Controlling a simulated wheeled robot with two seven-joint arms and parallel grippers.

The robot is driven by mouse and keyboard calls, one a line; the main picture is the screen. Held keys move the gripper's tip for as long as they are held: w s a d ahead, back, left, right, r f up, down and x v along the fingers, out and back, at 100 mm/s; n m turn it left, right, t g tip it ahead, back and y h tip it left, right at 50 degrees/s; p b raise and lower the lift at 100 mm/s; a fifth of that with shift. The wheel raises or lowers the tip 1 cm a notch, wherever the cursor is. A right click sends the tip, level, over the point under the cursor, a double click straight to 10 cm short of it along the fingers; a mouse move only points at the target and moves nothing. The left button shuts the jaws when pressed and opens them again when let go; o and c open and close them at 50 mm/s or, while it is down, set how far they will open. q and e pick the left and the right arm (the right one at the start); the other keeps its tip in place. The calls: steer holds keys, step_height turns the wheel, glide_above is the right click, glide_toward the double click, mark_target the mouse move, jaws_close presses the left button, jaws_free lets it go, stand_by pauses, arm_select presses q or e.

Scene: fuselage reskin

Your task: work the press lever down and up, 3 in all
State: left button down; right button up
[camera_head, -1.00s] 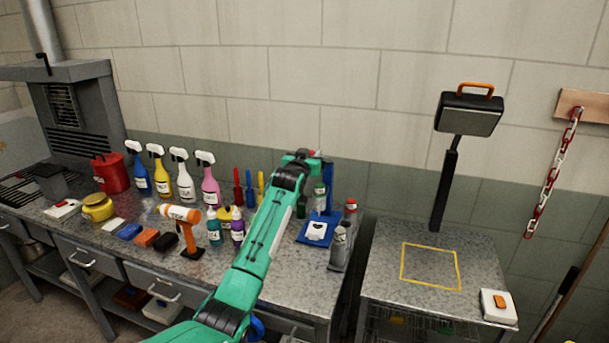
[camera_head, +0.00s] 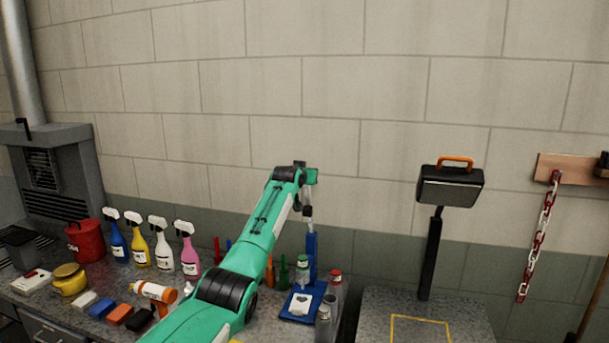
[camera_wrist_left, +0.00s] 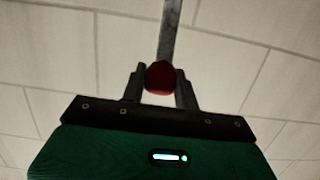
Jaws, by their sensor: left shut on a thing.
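The press (camera_head: 311,258) is a blue upright column on a blue base (camera_head: 287,316) near the right end of the workbench. A white pad with a dark mark lies on its base. My left arm reaches across the bench, and my left gripper (camera_head: 308,211) is above the top of the column. In the left wrist view the gripper (camera_wrist_left: 160,84) is shut on the red knob (camera_wrist_left: 160,76) of the press lever (camera_wrist_left: 171,28), a grey bar running up from the knob. The lever is mostly hidden in the head view. My right gripper is not in view.
Several spray bottles (camera_head: 139,252), a red can (camera_head: 85,241) and an orange tool (camera_head: 155,292) stand left of my arm. Small bottles (camera_head: 335,287) stand right of the press. The wall above is clear.

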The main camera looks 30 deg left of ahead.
arm_select(q)
steer(key=shift+w+a+g, duration=0.1)
steer(key=shift+w+g, duration=0.2)
steer(key=shift+w, duration=0.25)
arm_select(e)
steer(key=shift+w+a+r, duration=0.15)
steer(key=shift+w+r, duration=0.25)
arm_select(q)
steer(key=shift+f, duration=0.1)
steer(key=c, duration=1.1)
jaws_free()
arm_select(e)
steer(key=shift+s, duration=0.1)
arm_select(q)
steer(key=shift+s, duration=0.15)
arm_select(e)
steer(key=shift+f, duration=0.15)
arm_select(q)
steer(key=shift+s+r+b, duration=0.2)
steer(key=shift+s+b, duration=0.25)
steer(key=shift+s, duration=0.35)
steer(key=shift+b+v, duration=2.8)
steer(key=shift+v, duration=3.15)
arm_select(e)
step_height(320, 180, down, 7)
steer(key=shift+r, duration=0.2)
